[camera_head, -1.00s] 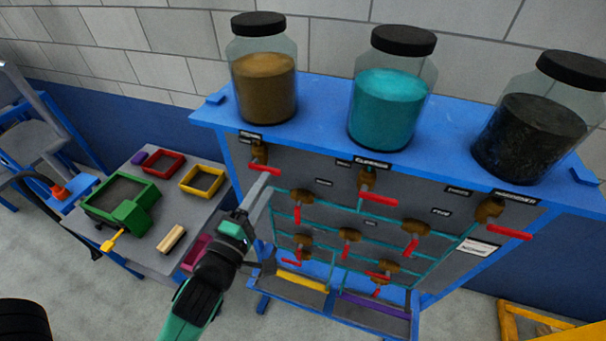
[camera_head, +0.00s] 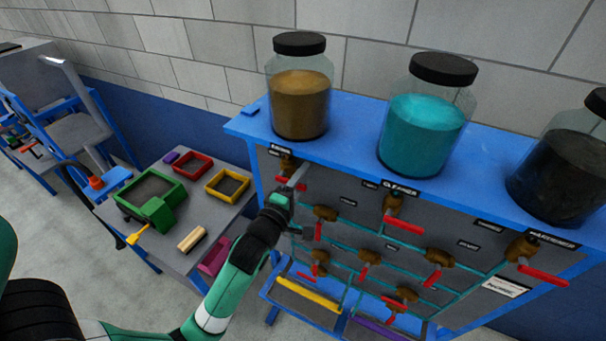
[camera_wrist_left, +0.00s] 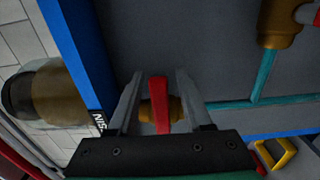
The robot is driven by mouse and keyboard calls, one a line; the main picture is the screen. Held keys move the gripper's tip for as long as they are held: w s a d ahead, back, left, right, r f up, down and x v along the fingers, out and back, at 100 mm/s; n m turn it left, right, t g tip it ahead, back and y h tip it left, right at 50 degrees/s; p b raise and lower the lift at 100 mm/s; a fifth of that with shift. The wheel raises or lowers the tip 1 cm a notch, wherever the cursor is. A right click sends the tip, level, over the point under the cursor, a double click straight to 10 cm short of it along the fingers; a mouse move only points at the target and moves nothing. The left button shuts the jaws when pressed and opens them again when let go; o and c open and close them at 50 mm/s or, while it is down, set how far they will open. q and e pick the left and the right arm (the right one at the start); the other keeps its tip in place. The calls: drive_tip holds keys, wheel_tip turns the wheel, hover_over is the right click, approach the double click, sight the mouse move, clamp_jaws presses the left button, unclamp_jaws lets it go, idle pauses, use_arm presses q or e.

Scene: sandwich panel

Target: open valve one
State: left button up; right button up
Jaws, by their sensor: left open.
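The upper-left valve (camera_head: 287,163) sits on the grey panel under the amber jar, with a brown body and a red handle. Its number label cannot be read here. My left gripper (camera_head: 296,178) is at this valve, partly covering its handle in the head view. In the left wrist view the open gripper (camera_wrist_left: 157,84) has one finger on each side of the red handle (camera_wrist_left: 159,98). Gaps show between handle and fingers. The brown valve body (camera_wrist_left: 147,110) shows behind the handle. My right gripper is not in view.
Several other red-handled valves fill the panel, joined by teal pipes; one (camera_head: 326,214) is just below right of my gripper. Amber (camera_head: 300,105), teal (camera_head: 422,135) and black (camera_head: 560,178) jars stand on the blue top shelf (camera_head: 350,155). A grey table (camera_head: 215,215) with trays stands left.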

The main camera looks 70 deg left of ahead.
use_arm(q)
clamp_jaws()
idle(0.3)
idle(1.2)
